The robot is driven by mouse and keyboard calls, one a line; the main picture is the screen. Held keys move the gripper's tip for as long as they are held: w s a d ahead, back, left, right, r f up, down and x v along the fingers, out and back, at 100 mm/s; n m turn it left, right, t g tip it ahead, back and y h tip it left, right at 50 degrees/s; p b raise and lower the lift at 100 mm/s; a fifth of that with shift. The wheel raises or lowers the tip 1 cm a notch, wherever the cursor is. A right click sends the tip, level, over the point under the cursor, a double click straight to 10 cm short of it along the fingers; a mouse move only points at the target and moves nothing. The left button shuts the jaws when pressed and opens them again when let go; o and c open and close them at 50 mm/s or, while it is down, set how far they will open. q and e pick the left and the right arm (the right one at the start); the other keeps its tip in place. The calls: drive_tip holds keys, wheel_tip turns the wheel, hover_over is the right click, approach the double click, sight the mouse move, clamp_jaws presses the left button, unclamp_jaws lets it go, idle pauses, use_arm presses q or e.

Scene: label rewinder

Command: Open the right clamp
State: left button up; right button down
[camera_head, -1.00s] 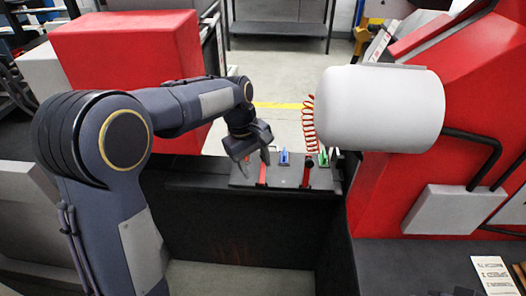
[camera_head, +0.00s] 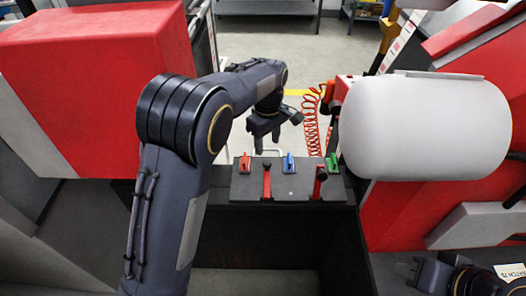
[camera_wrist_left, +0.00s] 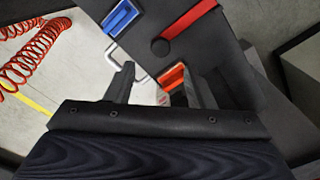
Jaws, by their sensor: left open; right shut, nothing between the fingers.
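The grey clamp panel (camera_head: 291,186) lies on top of the dark frame in the middle of the head view. The right clamp's red lever (camera_head: 317,188) has a black knob at its far end. The left clamp's similar red lever (camera_head: 266,184) stands to its left; it shows in the left wrist view (camera_wrist_left: 190,19). My left gripper (camera_head: 267,143) is open and empty above and beyond the panel's far left edge, apart from both levers; its fingers show in the left wrist view (camera_wrist_left: 158,85). My right gripper (camera_head: 410,268) is shut and empty at lower right.
An orange-red handle (camera_head: 245,162), a blue handle (camera_head: 290,162) and a green handle (camera_head: 332,163) line the panel's far edge. A large white roll (camera_head: 425,125) stands at right, beside a red coiled hose (camera_head: 312,125). A red machine housing (camera_head: 120,75) is at left.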

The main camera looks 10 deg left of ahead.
sight(267, 162)
use_arm(q)
wheel_tip(267, 162, down, 8)
drive_tip(key=shift+r, duration=0.2)
drive_tip(key=shift+c, duration=0.4)
clamp_jaws()
